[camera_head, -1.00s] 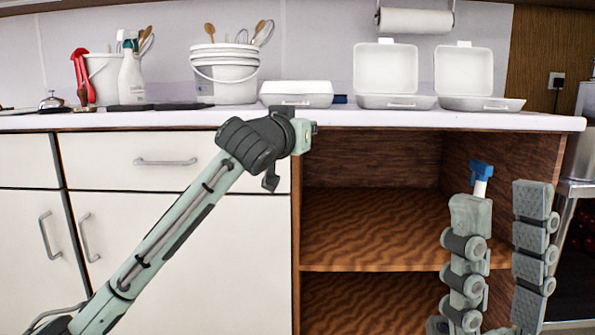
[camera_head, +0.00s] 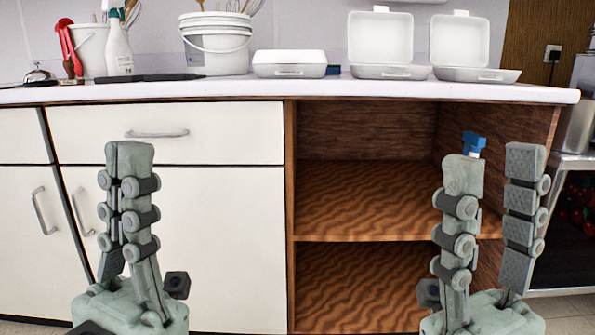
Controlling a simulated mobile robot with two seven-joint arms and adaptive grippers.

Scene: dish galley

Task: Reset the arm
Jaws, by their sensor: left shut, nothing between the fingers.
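My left gripper (camera_head: 129,158) stands upright at the lower left, in front of the white cabinet doors. Its fingers are together with nothing between them. My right gripper (camera_head: 495,165) stands upright at the lower right, in front of the open wooden shelves. Its two fingers are well apart, and the gap between them is empty.
A blue-topped item (camera_head: 473,144) shows above the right gripper's left finger, which hides its lower part. The white counter (camera_head: 350,91) holds a bucket (camera_head: 215,50), a spray bottle (camera_head: 119,50), a closed box (camera_head: 289,63) and two open boxes (camera_head: 381,38).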

